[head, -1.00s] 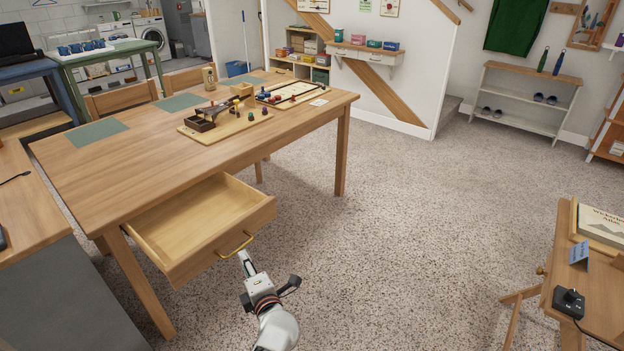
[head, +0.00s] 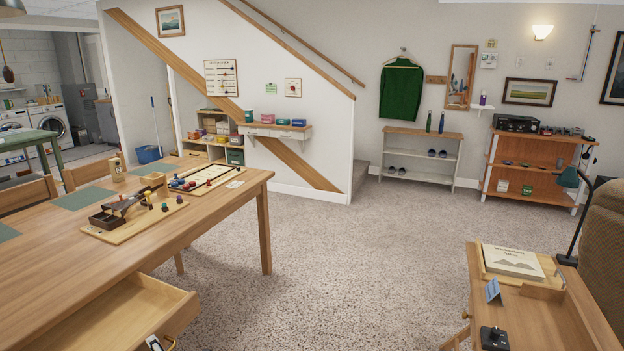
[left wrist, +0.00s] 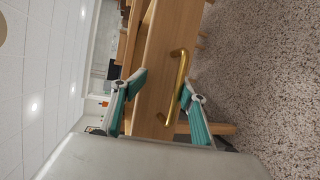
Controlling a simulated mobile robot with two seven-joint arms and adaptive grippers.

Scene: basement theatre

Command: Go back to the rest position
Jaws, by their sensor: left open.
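My left gripper (head: 155,343) shows only as a small white part at the bottom edge of the head view, beside the drawer front. In the left wrist view its two teal-padded fingers (left wrist: 160,95) are spread apart. The brass handle (left wrist: 178,85) shows in the gap between them, nearer the right finger. Nothing is gripped; I cannot tell whether a finger touches the handle. The wooden drawer (head: 128,315) stands pulled out under the long table (head: 50,245). My right gripper is in neither view.
On the table are a wooden board (head: 135,222) with small pieces and a game board (head: 205,178). A side table (head: 540,320) with a book (head: 512,260) and a black device (head: 494,338) stands at right. Carpet (head: 340,260) between is clear. A shoe rack (head: 420,158) stands behind.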

